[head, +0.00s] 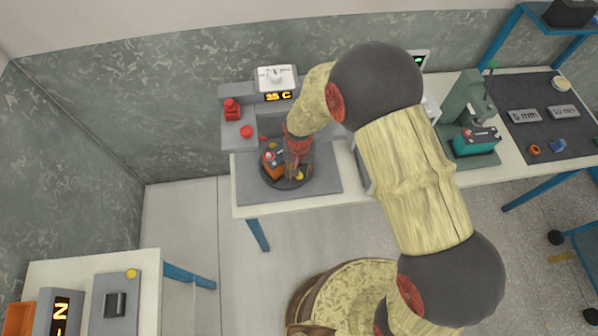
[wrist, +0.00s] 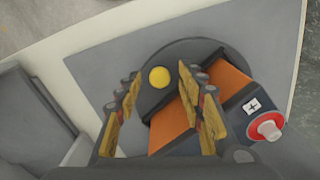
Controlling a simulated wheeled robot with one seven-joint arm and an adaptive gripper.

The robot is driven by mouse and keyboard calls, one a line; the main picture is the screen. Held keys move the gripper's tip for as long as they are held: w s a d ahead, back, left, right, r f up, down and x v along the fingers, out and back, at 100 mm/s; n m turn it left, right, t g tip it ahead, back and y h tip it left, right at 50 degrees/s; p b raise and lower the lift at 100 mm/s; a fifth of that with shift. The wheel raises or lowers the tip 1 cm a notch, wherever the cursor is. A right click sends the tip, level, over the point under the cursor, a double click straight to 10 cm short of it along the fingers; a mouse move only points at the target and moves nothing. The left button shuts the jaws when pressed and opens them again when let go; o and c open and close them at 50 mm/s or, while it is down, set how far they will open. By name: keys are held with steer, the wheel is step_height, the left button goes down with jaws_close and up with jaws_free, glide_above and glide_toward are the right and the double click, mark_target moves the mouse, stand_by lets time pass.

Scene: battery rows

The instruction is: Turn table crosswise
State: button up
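The turntable is a dark round disc (wrist: 190,48) on a grey base plate (wrist: 110,62); in the head view the disc (head: 270,182) is partly covered by my gripper (head: 296,172). An orange and dark battery block (head: 272,164) sits on the disc. In the wrist view the battery (wrist: 232,85) lies slantwise, with a red round terminal and a plus mark at its right end. A yellow knob (wrist: 159,77) is near the disc's edge. My gripper (wrist: 160,84) is open above the disc, with the knob showing between its fingers. The right finger overlaps the battery; contact cannot be told.
A grey fixture with a red button (head: 246,132) and a display reading 35 C (head: 278,97) stands behind the turntable. A green press (head: 468,112) with a teal battery (head: 474,142) stands right. A second table (head: 150,262) is at lower left.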

step_height(320, 180, up, 12)
stand_by(0.6)
steer(key=shift+c, duration=0.2)
